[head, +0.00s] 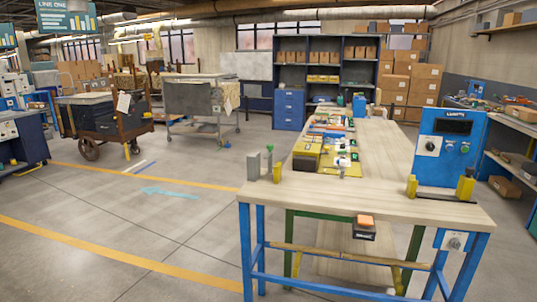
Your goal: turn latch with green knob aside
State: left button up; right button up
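A blue panel (450,148) with a dial and small buttons stands upright on the right of the bench. Neither of my grippers is in view.
Yellow posts (277,173) and a grey block (253,166) stand on the bench top. An orange-topped dark box (364,228) is at its front edge. A wooden cart (102,125) and a grey trolley (195,103) stand back left. The floor at left is clear.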

aim_at(270, 147)
jog(key=i+l+u, duration=0.25)
jog(key=i, duration=0.35)
jog(key=i+l+u, duration=0.2)
jog(key=i+l, duration=0.3)
jog(key=i, duration=0.05)
